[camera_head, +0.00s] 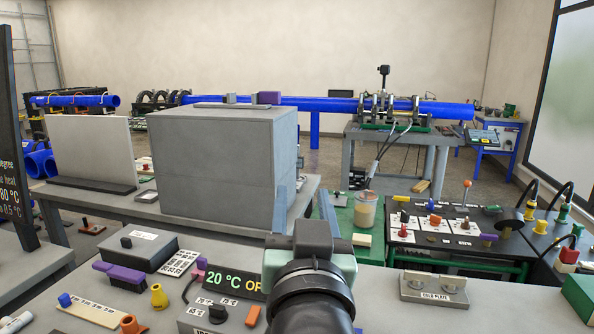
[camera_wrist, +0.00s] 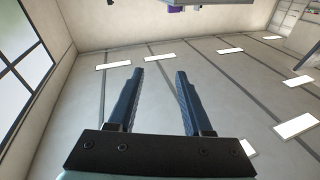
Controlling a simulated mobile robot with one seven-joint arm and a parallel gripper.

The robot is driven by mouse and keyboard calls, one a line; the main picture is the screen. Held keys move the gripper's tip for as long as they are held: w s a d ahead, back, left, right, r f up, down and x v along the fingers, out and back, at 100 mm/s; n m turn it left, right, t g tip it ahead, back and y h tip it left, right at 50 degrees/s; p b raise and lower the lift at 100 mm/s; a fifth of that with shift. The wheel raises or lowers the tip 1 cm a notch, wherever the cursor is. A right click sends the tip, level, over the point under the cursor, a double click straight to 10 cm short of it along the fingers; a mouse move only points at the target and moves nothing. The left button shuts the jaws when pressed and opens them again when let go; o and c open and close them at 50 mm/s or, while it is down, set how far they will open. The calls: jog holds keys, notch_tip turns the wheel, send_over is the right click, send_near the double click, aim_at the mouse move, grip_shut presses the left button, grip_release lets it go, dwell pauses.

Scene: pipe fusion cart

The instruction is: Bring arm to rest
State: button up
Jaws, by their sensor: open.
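My gripper (camera_head: 303,197) stands at the bottom middle of the head view, its two blue fingers pointing up in front of the large grey box. In the wrist view the gripper (camera_wrist: 159,72) shows both fingers apart, with nothing between them. Behind the fingers there are only the ceiling with bright light panels, and walls. My dark wrist and forearm rise from the bottom edge over the near bench.
The near bench (camera_head: 385,300) holds a display (camera_head: 236,284), a cold plate block (camera_head: 434,287), a purple-handled tool (camera_head: 118,274) and small coloured parts. Behind stand a large grey box (camera_head: 225,160), a panel with knobs (camera_head: 450,228) and a blue pipe (camera_head: 330,104) in a clamp machine.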

notch_tip(320, 180, down, 8)
jog(key=s+a+n+g, duration=0.2)
jog(key=g, duration=0.1)
jog(key=s+r+t+p, duration=0.2)
jog(key=s+r+t, duration=0.1)
jog(key=r, duration=0.8)
jog(key=s+r+t+p, duration=0.3)
jog(key=s+r+t, duration=0.1)
jog(key=r, duration=0.8)
jog(key=s+r+t+p, duration=0.3)
jog(key=s+r, duration=0.2)
jog(key=r, duration=0.6)
jog(key=shift+s+d+r+m+t, duration=0.15)
jog(key=shift+r+m+t, duration=0.15)
